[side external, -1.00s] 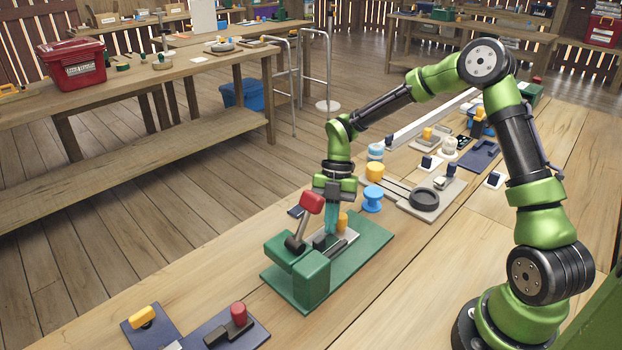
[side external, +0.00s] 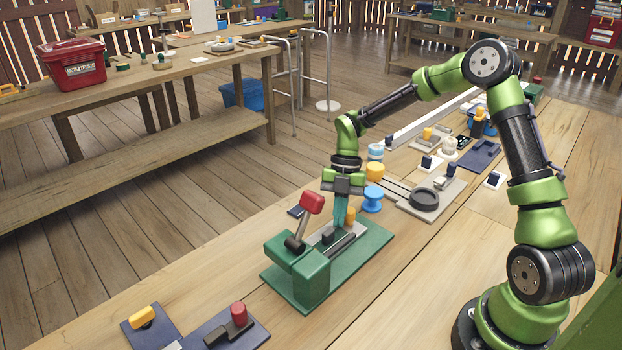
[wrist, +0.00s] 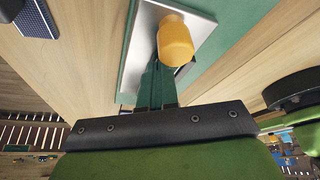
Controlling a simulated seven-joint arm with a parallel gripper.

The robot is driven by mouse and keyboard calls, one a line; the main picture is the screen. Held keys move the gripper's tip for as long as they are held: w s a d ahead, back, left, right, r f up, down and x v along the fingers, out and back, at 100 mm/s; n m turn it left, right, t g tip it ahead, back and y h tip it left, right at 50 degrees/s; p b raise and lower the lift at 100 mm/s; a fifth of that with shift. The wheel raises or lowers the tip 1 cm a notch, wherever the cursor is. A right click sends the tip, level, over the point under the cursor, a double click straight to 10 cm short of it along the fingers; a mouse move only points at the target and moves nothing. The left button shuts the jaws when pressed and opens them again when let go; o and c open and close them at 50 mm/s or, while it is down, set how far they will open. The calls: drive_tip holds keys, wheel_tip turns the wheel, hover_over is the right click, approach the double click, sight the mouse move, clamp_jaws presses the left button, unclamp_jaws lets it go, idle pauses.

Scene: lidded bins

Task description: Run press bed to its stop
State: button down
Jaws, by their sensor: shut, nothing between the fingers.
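The press stands on a green base plate (side external: 372,243), with a green head block (side external: 298,268) at its near end and a red-handled lever (side external: 312,202) tilted up. The press bed (side external: 357,230) is a silver plate with an upright orange knob (side external: 349,215). It also shows in the wrist view (wrist: 143,45) with the knob (wrist: 175,42). My gripper (side external: 339,226) is shut and empty, its teal fingers pointing down over the bed, beside the knob on its head-block side. Whether the fingers touch the knob is unclear. The fingers (wrist: 156,85) hide part of the bed.
Dark blue fixtures (side external: 225,332) lie at the front left. Bare table lies right of the press.

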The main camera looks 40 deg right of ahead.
sight(349, 209)
drive_tip(key=shift+d, duration=1.7)
drive_tip(key=shift+a, duration=0.85)
wheel_tip(349, 209, up, 7)
